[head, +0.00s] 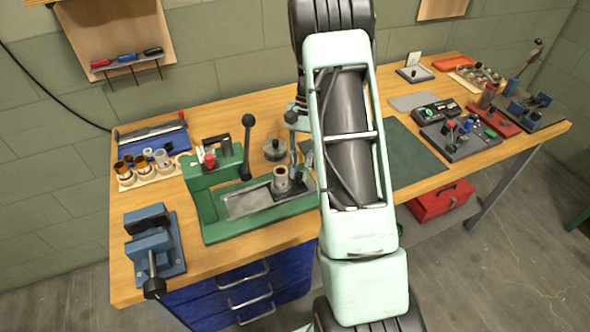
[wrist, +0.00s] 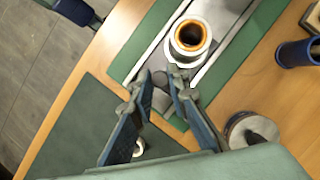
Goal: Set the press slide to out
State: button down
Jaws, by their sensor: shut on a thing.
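The green press (head: 195,180) stands on the workbench, with a black-knobbed lever (head: 248,140) and a red knob. A pale metal channel (head: 240,204) runs along its base. The press slide (head: 282,192) sits in the channel toward its right end. It carries an upright metal cup (head: 281,175); in the wrist view the cup (wrist: 190,37) has an orange-brown ring inside. In the head view my arm hides most of the gripper.
A blue vise (head: 150,250) stands at the bench's front left, and a rack of bushings (head: 145,170) behind it. A round metal piece (head: 274,149) is behind the press; it shows close beside my gripper in the wrist view (wrist: 250,130). A green mat (head: 410,160) lies right of the press.

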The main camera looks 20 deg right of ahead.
jog(key=c, duration=2.1)
grip_release()
jog(key=shift+d, duration=0.35)
jog(key=shift+a, duration=0.1)
jog(key=shift+w+r, duration=0.15)
jog(key=shift+r, duration=0.15)
jog(key=v, duration=1.1)
jog(key=shift+r, duration=0.25)
